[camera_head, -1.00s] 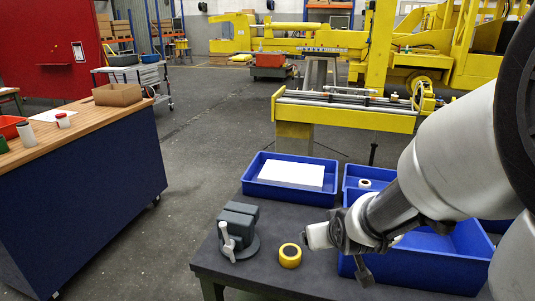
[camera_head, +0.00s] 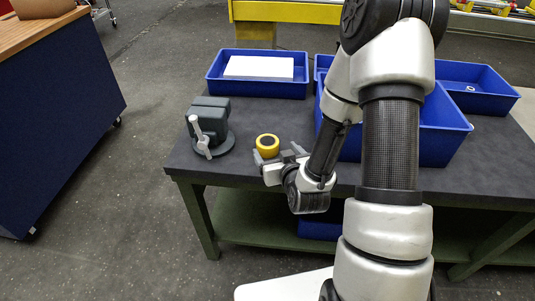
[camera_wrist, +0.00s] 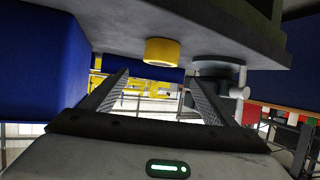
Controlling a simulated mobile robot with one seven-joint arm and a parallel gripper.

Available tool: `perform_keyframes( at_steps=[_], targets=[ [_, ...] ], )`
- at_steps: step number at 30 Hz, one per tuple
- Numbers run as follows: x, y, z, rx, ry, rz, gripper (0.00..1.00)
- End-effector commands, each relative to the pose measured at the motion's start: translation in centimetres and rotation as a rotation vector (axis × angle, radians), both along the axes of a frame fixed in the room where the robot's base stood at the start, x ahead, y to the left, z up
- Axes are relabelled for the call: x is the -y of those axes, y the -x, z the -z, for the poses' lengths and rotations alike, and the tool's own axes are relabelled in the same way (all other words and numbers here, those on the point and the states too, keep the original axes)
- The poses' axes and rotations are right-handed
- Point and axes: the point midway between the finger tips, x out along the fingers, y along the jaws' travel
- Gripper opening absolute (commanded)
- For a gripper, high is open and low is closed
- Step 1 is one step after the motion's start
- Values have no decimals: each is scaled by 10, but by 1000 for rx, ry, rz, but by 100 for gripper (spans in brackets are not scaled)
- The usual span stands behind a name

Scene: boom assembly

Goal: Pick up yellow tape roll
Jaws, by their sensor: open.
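The yellow tape roll (camera_head: 267,153) lies flat on the dark tabletop, just right of the grey vise. In the wrist view, which is upside down, the roll (camera_wrist: 163,52) appears against the tabletop, ahead of and between the finger lines. My gripper (camera_head: 274,160) is low at the table's front edge, close to the near side of the roll. Its two fingers stand apart with nothing between them in the wrist view (camera_wrist: 158,80). Any contact with the roll cannot be told from the head view.
The grey vise (camera_head: 210,132) with its light handle stands left of the roll. A blue bin (camera_head: 258,90) holding a white block is at the back. More blue bins (camera_head: 445,135) stand to the right, partly behind my arm. Bare tabletop lies between vise and bins.

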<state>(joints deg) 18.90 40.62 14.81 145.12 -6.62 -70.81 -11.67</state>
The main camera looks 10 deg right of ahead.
Motion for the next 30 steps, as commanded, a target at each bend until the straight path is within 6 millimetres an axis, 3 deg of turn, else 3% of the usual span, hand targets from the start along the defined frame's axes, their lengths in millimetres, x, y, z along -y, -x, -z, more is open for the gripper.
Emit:
perform_keyframes(
  at_steps=[1,18,30],
  targets=[
    [1,-4,9,6,2,0,80],
    [-1,-20,13,4,1,1,80],
    [-5,-79,34,-1,0,1,80]
  ],
)
